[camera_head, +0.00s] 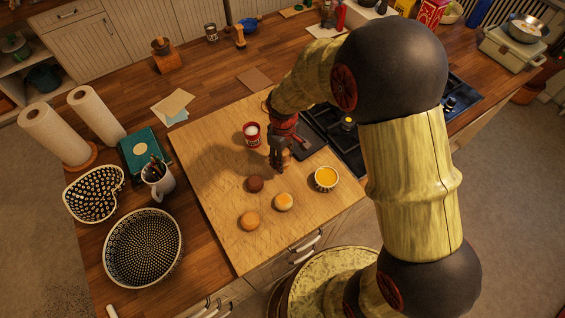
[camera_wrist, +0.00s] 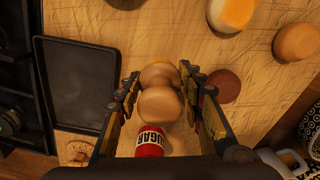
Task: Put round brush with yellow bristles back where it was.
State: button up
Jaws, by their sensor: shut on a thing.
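My gripper (camera_head: 279,163) is over the light wooden board (camera_head: 215,165), pointing down. In the wrist view its two fingers (camera_wrist: 160,100) stand on either side of a rounded light wooden piece (camera_wrist: 160,106) with a knob-like top. I take this piece to be the round brush, seen from its handle end.
A red sugar can (camera_head: 252,133) stands close by, also in the wrist view (camera_wrist: 150,142). The board's left part is clear.

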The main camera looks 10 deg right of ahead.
jog(key=shift+w+f, duration=0.25)
jog(key=shift+f, duration=0.1)
jog(key=shift+w+f, duration=0.15)
jog(key=shift+f, duration=1.45)
jog(key=shift+f, duration=0.1)
jog(key=o, duration=1.1)
